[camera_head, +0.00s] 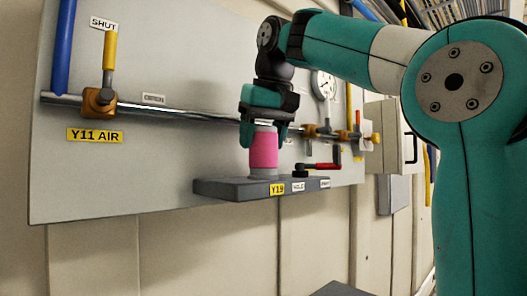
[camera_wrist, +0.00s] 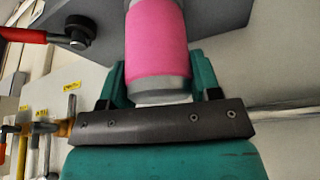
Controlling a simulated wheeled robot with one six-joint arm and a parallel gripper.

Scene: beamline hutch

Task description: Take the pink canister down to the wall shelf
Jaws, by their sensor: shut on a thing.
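The pink canister (camera_head: 263,152) has grey ends and stands upright at the wall shelf (camera_head: 225,188). Its lower end appears to meet the shelf's top, though I cannot tell for certain that it touches. My gripper (camera_head: 264,136) comes from above and is shut on the canister's upper end. In the wrist view the canister (camera_wrist: 157,42) sits between the two teal fingers of my gripper (camera_wrist: 160,82), with the grey shelf (camera_wrist: 215,12) beyond it. The canister's far side is hidden.
A valve with a red handle (camera_head: 323,166) sits on the shelf, right of the canister. A metal pipe (camera_head: 190,115) runs behind my gripper, with a yellow-handled valve (camera_head: 109,52) at left. A gauge (camera_head: 323,85) is at right. The shelf's left end is bare.

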